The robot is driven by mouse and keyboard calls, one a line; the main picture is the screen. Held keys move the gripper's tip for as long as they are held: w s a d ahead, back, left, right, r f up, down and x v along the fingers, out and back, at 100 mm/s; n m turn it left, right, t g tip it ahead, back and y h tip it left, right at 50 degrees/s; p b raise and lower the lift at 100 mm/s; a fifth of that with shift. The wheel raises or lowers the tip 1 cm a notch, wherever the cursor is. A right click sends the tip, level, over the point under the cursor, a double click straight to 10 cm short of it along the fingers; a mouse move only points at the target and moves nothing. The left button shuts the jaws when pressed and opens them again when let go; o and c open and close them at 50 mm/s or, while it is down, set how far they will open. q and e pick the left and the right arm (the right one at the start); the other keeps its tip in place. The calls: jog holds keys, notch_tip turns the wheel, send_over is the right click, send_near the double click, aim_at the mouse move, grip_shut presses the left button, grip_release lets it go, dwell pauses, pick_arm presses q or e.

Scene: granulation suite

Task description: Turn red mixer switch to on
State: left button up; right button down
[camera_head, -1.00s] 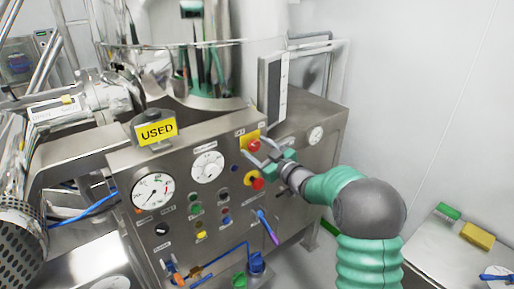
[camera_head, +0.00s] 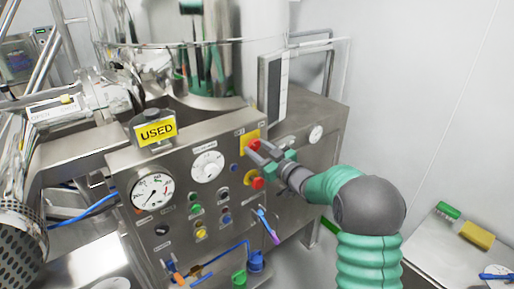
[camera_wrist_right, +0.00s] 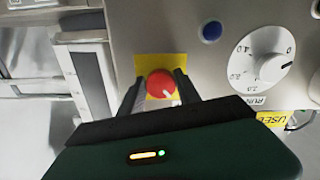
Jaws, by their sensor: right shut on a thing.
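The red mixer switch (camera_head: 253,145) is a round red knob on a yellow plate (camera_head: 250,135) at the upper right of the steel control panel. In the right wrist view the red knob (camera_wrist_right: 160,82) sits between my two dark fingers, with a white mark toward its lower right. My right gripper (camera_head: 258,152) is shut on this knob, and its fingers cover part of it in the head view. It also shows in the right wrist view (camera_wrist_right: 160,90). The plate's lettering is too small to read. My left gripper is out of view.
Another red button on yellow (camera_head: 257,183) is just below my gripper. A white dial (camera_head: 207,166), a gauge (camera_head: 152,191) and several small buttons lie to the left. A side table (camera_head: 440,250) is at the lower right.

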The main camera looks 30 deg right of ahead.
jog(key=m+p, duration=0.1)
jog(key=m, duration=0.1)
jog(key=r+m+p, duration=0.1)
jog(key=m+p, duration=0.1)
jog(key=m, duration=0.1)
jog(key=m+p, duration=0.2)
jog(key=m, duration=0.1)
jog(key=shift+m+p, duration=0.35)
jog(key=shift+m, duration=0.05)
jog(key=m+p, duration=0.2)
jog(key=m, duration=0.2)
jog(key=shift+r+p, duration=0.1)
jog(key=shift+p, duration=0.3)
jog(key=shift+m+p, duration=0.95)
jog(key=shift+m, duration=1.05)
jog(key=shift+f, duration=0.2)
